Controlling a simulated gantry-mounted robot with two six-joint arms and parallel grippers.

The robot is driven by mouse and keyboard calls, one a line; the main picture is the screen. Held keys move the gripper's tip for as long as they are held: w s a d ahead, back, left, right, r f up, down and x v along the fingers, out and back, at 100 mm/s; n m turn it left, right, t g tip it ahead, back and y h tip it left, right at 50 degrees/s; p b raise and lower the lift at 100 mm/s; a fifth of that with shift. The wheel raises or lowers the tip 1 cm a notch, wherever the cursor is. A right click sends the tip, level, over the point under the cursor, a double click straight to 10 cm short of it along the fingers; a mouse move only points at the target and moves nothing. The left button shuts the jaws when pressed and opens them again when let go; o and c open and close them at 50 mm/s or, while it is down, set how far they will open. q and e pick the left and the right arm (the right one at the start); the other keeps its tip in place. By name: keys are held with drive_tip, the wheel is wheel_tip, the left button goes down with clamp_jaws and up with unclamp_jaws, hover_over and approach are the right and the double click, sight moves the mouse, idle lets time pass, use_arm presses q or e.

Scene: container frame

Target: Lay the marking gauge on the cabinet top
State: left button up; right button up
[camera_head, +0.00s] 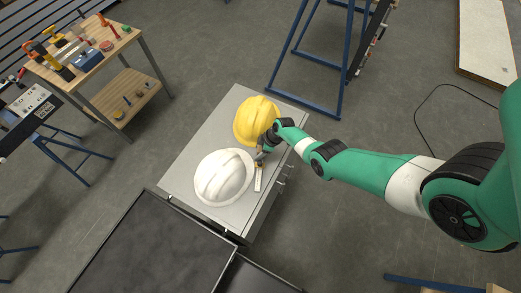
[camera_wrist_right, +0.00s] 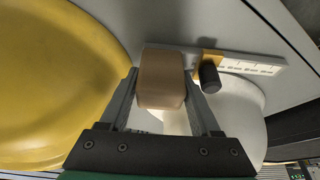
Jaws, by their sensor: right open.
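The marking gauge (camera_head: 258,179) is at the right side of the grey cabinet top (camera_head: 203,138), beside the white helmet, and looks laid flat. In the right wrist view its tan block (camera_wrist_right: 162,80), pale ruled beam (camera_wrist_right: 250,64) and black knob (camera_wrist_right: 209,77) show. My right gripper (camera_head: 262,154) is down at the gauge's block end. In its wrist view the open fingers (camera_wrist_right: 163,85) stand on either side of the tan block; I cannot tell if they touch it. My left gripper is not in view.
A yellow helmet (camera_head: 256,119) and a white helmet (camera_head: 223,176) sit on the cabinet top, close to the right gripper. The cabinet's left part is bare. A dark tray-like surface (camera_head: 150,245) lies in front. A workbench with tools (camera_head: 85,55) stands at the upper left.

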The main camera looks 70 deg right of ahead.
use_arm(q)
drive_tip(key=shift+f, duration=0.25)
use_arm(e)
drive_tip(key=shift+w+f, duration=0.1)
drive_tip(key=shift+f, duration=0.1)
clamp_jaws()
